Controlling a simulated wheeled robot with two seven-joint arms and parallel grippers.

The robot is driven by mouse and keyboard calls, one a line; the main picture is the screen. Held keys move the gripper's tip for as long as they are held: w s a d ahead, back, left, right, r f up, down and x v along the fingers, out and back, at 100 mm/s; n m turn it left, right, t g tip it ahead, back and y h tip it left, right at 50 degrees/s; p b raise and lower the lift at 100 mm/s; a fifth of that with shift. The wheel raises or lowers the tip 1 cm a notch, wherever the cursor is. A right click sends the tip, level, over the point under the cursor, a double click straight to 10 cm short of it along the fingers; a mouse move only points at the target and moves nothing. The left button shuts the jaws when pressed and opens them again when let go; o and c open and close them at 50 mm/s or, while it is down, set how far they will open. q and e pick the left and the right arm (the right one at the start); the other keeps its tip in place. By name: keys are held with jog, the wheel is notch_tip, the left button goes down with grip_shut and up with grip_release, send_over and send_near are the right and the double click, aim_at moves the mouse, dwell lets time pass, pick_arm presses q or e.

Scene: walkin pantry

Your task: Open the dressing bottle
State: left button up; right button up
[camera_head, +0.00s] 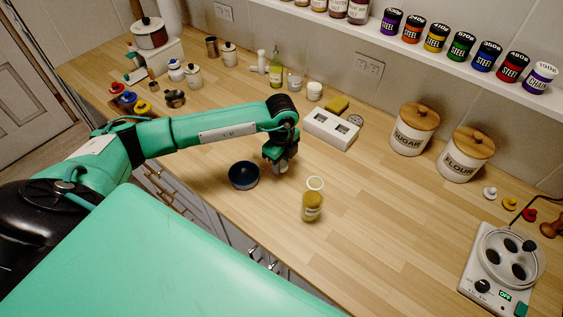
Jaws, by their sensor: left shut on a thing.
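My left gripper (282,164) reaches in from the left and points down over the counter, just right of the dark blue bowl. It is shut on a small greyish thing, mostly hidden between the fingers; I cannot tell what it is. A yellow-green bottle (275,73) stands upright farther back. A squat glass jar (312,208) with yellow-brown contents and a pale label stands right of and nearer than the gripper, apart from it. I cannot tell for sure which is the dressing bottle. A white ring (315,183) lies behind the jar. My right gripper is not in view.
The bowl (243,175) stands near the counter's front edge. A white holder (331,130), sugar canister (413,130), flour canister (465,155) and a white device with round wells (503,258) stand behind and right. The counter (400,225) right of the jar is clear.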

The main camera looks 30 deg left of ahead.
pick_arm(q)
jog(key=shift+f, duration=0.9)
jog(key=shift+f, duration=0.2)
jog(key=o, duration=1.1)
jog(key=shift+c, duration=0.2)
